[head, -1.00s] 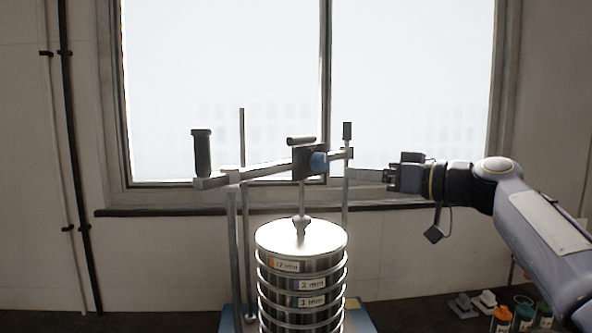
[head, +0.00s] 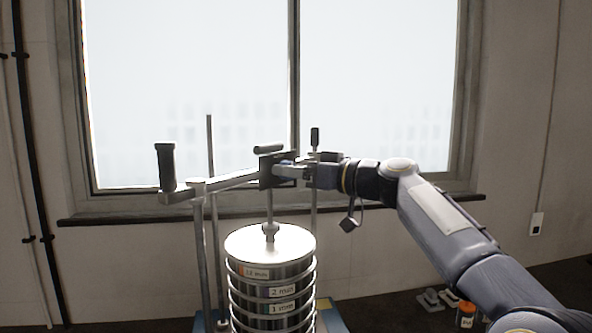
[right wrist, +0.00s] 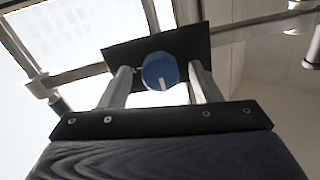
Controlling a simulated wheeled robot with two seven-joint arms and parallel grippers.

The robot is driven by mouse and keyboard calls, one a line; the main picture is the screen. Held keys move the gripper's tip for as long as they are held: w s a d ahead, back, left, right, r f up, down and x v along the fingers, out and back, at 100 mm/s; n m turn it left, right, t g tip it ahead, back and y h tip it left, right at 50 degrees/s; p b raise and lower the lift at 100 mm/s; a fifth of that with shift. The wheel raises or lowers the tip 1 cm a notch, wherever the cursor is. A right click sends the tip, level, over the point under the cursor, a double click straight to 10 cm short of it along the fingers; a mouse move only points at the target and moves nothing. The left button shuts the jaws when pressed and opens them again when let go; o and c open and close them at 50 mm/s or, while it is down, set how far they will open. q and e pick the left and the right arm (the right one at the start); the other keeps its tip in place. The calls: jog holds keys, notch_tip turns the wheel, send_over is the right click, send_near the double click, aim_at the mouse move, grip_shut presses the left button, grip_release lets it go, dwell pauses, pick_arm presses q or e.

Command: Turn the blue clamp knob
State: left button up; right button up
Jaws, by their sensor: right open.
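The blue clamp knob (right wrist: 160,72) sits on a dark clamp block (right wrist: 190,45) in the right wrist view, with a pale mark on its face. In the head view the dark clamp block (head: 266,172) is on the crossbar, and the knob is mostly hidden by my gripper. My right gripper (head: 284,171) is open at the clamp. In the right wrist view its two fingers (right wrist: 160,80) stand on either side of the knob, with the knob between them. I cannot tell whether they touch it. My left gripper is not in view.
A stack of round sieves (head: 270,243) stands below the clamp, on a blue base between upright rods. The crossbar (head: 225,183) carries a black upright handle (head: 166,166) at its left end. A window is behind. An orange-labelled jar (head: 466,314) stands at lower right.

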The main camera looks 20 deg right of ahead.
jog(key=c, duration=1)
jog(key=shift+f+m+t+p, duration=0.15)
jog(key=shift+m+p, duration=0.4)
jog(key=shift+m, duration=4.05)
jog(key=shift+m+t+p, duration=0.25)
jog(key=shift+m+p, duration=0.25)
jog(key=shift+m, duration=4.1)
jog(key=shift+h, duration=0.3)
jog(key=o, duration=1)
